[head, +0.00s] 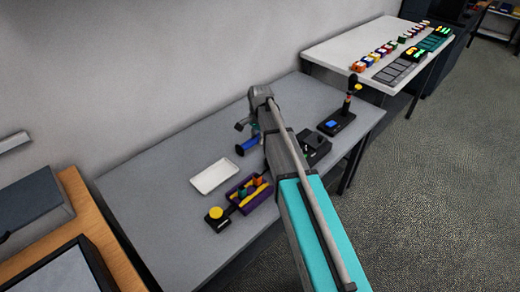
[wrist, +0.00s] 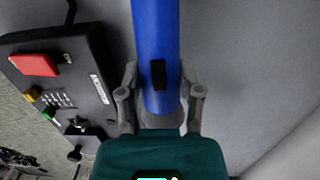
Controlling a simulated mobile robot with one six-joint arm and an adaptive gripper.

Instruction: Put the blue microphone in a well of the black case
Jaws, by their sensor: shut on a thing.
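The blue microphone shows in the wrist view as a long blue cylinder (wrist: 155,35) with a black patch on its side; its top runs out of the picture. My gripper (wrist: 160,78) is shut on it, with one grey finger on each side. In the head view the blue microphone (head: 247,146) shows at my gripper, over the grey table; whether it touches the table is unclear. A dark case-like box with grey compartments (head: 391,73) lies on the white table at the upper right, small and hard to make out. I cannot tell whether it is the black case.
On the grey table (head: 150,200) are a white tray (head: 214,176), a purple organiser (head: 245,196), a yellow-button box (head: 216,217) and a black joystick base (head: 337,122). A black control box with a red button (wrist: 35,64) is left of the microphone in the wrist view.

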